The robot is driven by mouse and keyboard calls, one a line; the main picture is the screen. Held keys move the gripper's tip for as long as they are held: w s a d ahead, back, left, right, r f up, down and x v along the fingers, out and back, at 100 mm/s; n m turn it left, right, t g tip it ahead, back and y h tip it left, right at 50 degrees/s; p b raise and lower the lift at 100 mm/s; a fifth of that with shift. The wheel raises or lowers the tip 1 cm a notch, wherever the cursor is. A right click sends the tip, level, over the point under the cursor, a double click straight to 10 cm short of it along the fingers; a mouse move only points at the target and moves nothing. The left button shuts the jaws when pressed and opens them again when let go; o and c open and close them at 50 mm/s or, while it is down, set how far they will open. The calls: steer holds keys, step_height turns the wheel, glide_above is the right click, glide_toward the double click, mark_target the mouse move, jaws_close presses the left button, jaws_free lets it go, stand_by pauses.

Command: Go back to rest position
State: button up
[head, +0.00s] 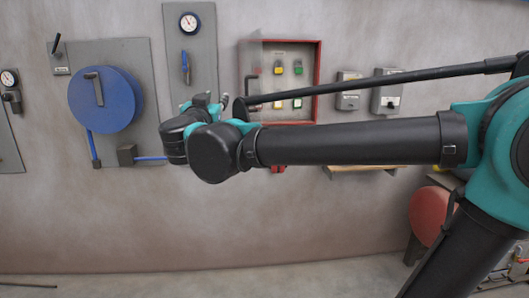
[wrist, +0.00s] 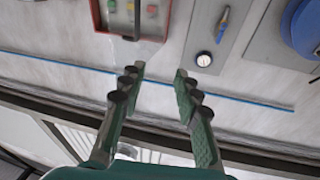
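My gripper (wrist: 160,75) is open and empty in the wrist view, its two green and black fingers apart with only wall behind them. In the head view my arm reaches across from the right and the gripper end (head: 203,108) is small and partly hidden behind the wrist joint. It appears to be in front of the wall, apart from the panels.
On the wall are a blue round drum (head: 105,115), a panel with a gauge (head: 190,22) and blue handle (head: 185,68), a red-framed box (head: 318,70) with buttons, and grey switch boxes (head: 386,98). A red rounded object (head: 428,212) stands lower right.

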steer(key=w+d+f+n+g+y, duration=0.1)
steer(key=d+f+n+g+y, duration=0.25)
steer(key=f, duration=0.65)
steer(key=d+f+n+g+y, duration=0.2)
steer(key=d+f, duration=0.2)
steer(key=f, duration=0.5)
steer(key=w+d+f+n+g+y, duration=0.1)
steer(key=d+f+n+g+y, duration=0.2)
steer(key=f, duration=0.7)
steer(key=s+d+f+m+g+h, duration=0.3)
steer(key=s+d+f, duration=0.5)
steer(key=d+f, duration=0.2)
steer(key=s+d+f+m+g+h, duration=0.3)
steer(key=s+d+f+g+h, duration=0.1)
steer(key=s+d+f, duration=0.5)
steer(key=d+f, duration=0.2)
steer(key=d, duration=0.1)
steer(key=shift+s+d+f, duration=0.15)
steer(key=shift+s+f, duration=0.1)
steer(key=shift+f, duration=0.05)
